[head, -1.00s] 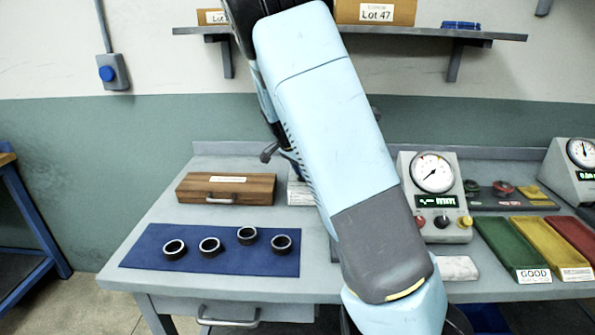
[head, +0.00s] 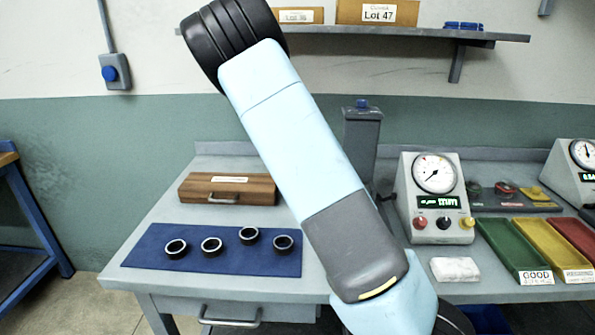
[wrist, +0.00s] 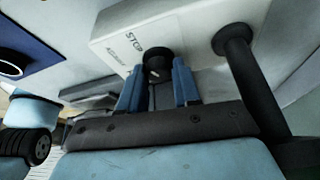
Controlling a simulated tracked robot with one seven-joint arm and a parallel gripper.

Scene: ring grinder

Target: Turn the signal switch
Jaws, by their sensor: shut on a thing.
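The signal switch appears to be the black round knob (wrist: 156,66) on a pale grey box (wrist: 110,28) in the wrist view. "STOP" and a second, blurred word are printed beside it. My gripper (wrist: 158,82) has its two blue fingers on either side of the knob and is shut on it. The knob's face with a small light mark shows between the fingertips; its sides are partly hidden by them. In the head view my arm crosses the middle of the bench, and neither my gripper nor the knob can be made out there.
A thick black cylinder (wrist: 238,60) stands close right of my gripper. The bench carries a blue mat (head: 150,255) with several dark rings, a wooden case (head: 228,189), a gauge box (head: 435,200), a white cloth (head: 455,270) and coloured trays (head: 512,250). A shelf (head: 400,35) hangs above.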

